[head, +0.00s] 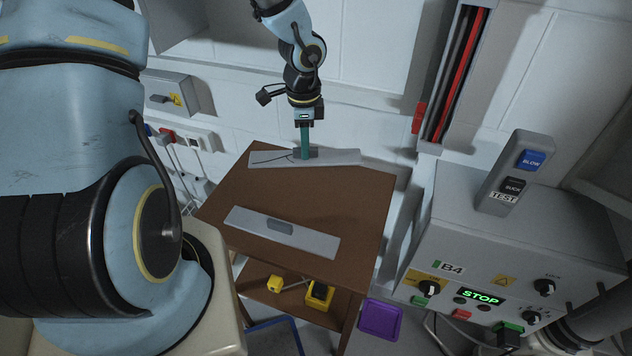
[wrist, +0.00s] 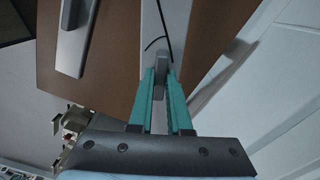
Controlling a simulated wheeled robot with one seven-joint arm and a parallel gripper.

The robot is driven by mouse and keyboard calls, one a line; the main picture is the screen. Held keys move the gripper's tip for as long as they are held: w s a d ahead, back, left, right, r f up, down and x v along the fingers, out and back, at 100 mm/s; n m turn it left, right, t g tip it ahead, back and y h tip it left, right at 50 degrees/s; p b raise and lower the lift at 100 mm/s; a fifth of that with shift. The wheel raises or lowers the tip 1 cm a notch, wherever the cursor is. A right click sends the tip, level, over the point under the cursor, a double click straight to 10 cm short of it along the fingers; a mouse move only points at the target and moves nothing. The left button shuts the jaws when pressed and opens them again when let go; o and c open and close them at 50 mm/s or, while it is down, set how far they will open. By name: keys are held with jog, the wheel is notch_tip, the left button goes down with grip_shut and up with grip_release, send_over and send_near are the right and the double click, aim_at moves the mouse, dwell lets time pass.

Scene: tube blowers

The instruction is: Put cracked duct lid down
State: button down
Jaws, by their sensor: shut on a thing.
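The cracked duct lid (head: 340,157) is a long flat grey plate with a dark crack line and a raised grip in its middle. It is at the far edge of the brown table (head: 330,195); I cannot tell whether it rests on the top or hangs just above it. My gripper (head: 305,154) points down with teal fingers shut on the lid's grip. In the wrist view the fingers (wrist: 163,88) close on both sides of the grip, and the cracked lid (wrist: 176,25) with its curved black crack runs beyond it.
A second grey lid (head: 310,239), with no crack visible, lies on the table's near part; bare brown top separates the two. Yellow items (head: 319,294) sit on the shelf below. A grey control box (head: 510,240) with a lit STOP display stands at right. A purple tray (head: 380,319) is lower down.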

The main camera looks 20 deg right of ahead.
notch_tip(320, 180, down, 8)
jog(key=shift+f, duration=0.2)
dwell(0.3)
jog(key=c, duration=0.9)
grip_release()
jog(key=shift+o, duration=0.2)
